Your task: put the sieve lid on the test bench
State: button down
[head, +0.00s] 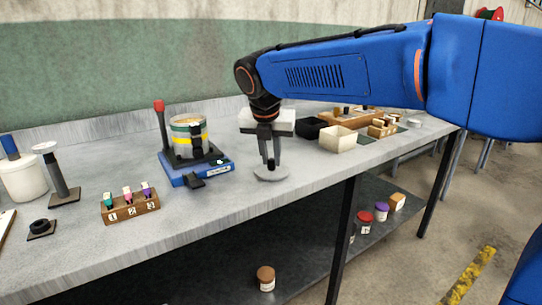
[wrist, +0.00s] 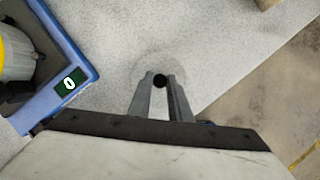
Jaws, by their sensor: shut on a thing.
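The sieve lid (head: 273,174) is a thin grey disc with a small black knob (wrist: 159,81). It is low over the grey test bench (head: 232,208), to the right of the blue sieve shaker; I cannot tell whether it touches the bench top. My gripper (head: 270,160) points down over the lid, its fingers shut on the knob. In the wrist view the gripper's fingertips (wrist: 160,79) sit on either side of the knob, and the pale disc (wrist: 143,68) spreads beyond them. The finger bases hide part of the disc.
The blue sieve shaker (head: 195,173) with its banded sieve stack stands just left of the lid. A wooden block with numbered vials (head: 130,206) is further left. A white box (head: 337,139) and black box (head: 308,127) stand behind right. The bench's front edge is near.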

jog(key=c, duration=1.6)
grip_release()
jog(key=shift+c, duration=0.2)
jog(key=v, duration=1.2)
jog(key=s+d+f+m, duration=0.4)
jog(key=d+m, duration=0.3)
jog(key=d, duration=0.3)
jog(key=s+d+f+m, duration=0.5)
jog(key=d+m, duration=0.3)
jog(key=d, duration=0.1)
jog(key=s+d+f+m, duration=0.6)
jog(key=s+f+m, duration=0.2)
jog(key=f+m, duration=0.1)
jog(key=s+d+f+m, duration=0.5)
jog(key=s+f+m, duration=0.2)
jog(key=f+m, duration=0.2)
jog(key=shift+s+d+m+y, duration=0.35)
jog(key=shift+s+m+y, duration=0.05)
jog(key=shift+r, duration=0.1)
